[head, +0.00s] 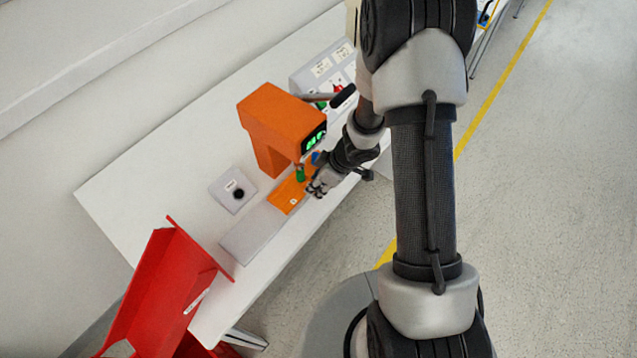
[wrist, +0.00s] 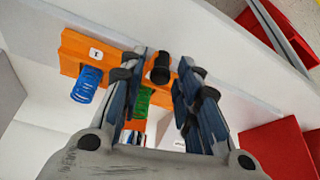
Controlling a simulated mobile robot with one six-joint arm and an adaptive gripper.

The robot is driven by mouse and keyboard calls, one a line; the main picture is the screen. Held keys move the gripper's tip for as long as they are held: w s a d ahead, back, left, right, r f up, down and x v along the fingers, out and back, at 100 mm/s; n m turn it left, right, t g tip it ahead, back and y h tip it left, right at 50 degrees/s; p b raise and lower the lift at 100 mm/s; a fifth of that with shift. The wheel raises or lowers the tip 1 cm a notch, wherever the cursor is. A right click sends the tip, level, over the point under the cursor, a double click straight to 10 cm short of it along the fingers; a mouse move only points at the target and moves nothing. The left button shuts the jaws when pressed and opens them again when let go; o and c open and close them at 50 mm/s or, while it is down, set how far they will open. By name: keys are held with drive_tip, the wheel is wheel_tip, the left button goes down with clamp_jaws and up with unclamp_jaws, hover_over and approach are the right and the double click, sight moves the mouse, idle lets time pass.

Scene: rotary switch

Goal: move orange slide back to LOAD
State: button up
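The orange slide (head: 288,193) lies on the grey track under the orange press in the head view. In the wrist view the slide (wrist: 74,50) runs across the top, with a white label, and a black knob (wrist: 160,69) stands on it. A blue coil part (wrist: 87,86) and a green coil part (wrist: 143,101) are near the slide. My gripper (head: 315,189) is at the slide's right end. In the wrist view its fingers (wrist: 162,66) are apart, on either side of the knob, with small gaps visible. Whether they touch it is unclear.
The orange press (head: 283,122) with a lit green display stands behind the slide. A grey box with a black button (head: 233,190) sits to its left. A red bin (head: 165,285) is at the table's left end. A grey panel (head: 322,72) stands at the back.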

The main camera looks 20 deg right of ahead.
clamp_jaws()
idle(0.5)
